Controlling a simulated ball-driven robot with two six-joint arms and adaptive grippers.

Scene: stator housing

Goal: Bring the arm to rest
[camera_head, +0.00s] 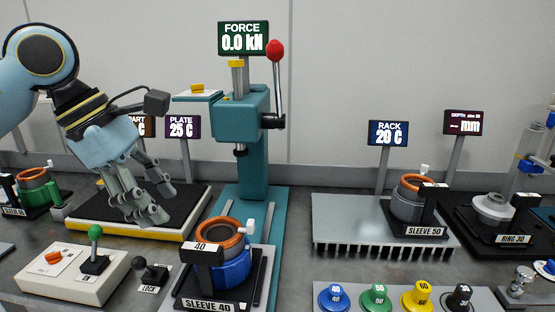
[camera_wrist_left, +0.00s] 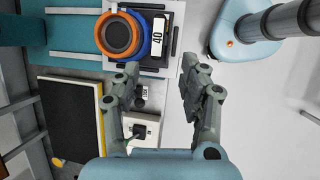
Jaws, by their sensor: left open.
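My left gripper (camera_head: 150,190) hangs from the arm on the left, above the front part of the black hot plate (camera_head: 88,207) with its yellow edge. Its fingers are apart and nothing is between them. In the left wrist view the open left gripper (camera_wrist_left: 157,95) shows from above, with the switch box and its black knob below the fingers. The blue sleeve with an orange ring (camera_wrist_left: 119,34) sits at the top of that view, apart from the fingers. It also stands on the SLEEVE 40 stand (camera_head: 205,303) in the head view. My right gripper is not in view.
The teal press (camera_head: 252,150) with a red-knobbed lever stands behind SLEEVE 40, its display reading 0.0 kN. The control box (camera_head: 70,275) with a green-knobbed lever is at front left. The grey rack (camera_head: 350,222), SLEEVE 50 and RING 30 stand right, with coloured knobs in front.

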